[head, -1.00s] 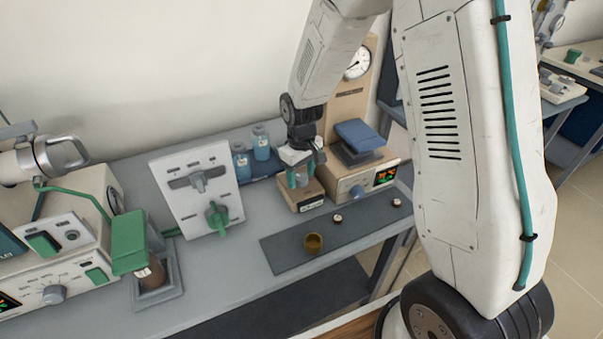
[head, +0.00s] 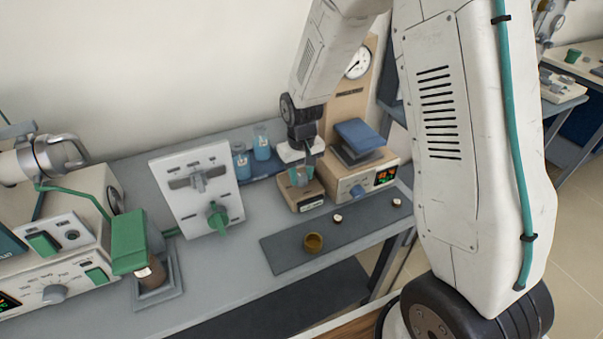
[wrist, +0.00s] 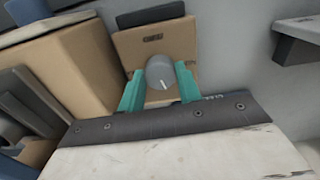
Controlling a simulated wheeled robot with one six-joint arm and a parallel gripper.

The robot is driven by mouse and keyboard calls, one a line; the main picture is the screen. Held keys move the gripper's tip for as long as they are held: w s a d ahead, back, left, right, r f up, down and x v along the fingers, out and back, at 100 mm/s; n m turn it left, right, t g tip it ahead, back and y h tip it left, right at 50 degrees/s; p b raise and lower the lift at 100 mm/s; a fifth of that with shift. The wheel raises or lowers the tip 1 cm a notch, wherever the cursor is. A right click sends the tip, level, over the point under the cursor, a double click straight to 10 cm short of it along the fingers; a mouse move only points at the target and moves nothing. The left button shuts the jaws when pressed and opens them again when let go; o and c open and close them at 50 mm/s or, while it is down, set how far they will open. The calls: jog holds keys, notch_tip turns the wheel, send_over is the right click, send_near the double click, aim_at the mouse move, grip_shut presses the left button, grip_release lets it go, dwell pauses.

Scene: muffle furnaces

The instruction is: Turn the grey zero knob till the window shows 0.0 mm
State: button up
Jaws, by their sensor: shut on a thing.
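The grey zero knob (wrist: 160,74), a round cap with a white pointer line, sits on top of a small tan box (wrist: 183,47) in the wrist view. My gripper (wrist: 160,88) has its two teal fingers on either side of the knob and is shut on it. In the head view my gripper (head: 301,177) points down at the top of the small tan box (head: 301,205), and the knob is hidden there. A small window (head: 312,205) is on the box's front; its digits are too small to read.
A tan instrument (head: 345,187) with a blue knob and lit display stands close to the right. A grey mat (head: 283,257) in front holds a brass cup (head: 313,242) and small round pieces.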

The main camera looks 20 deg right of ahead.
aim_at(301, 177)
jog(key=shift+m, duration=1.2)
jog(key=o, duration=1)
jog(key=shift+r, duration=0.1)
notch_tip(301, 177, up, 8)
jog(key=shift+f, duration=0.15)
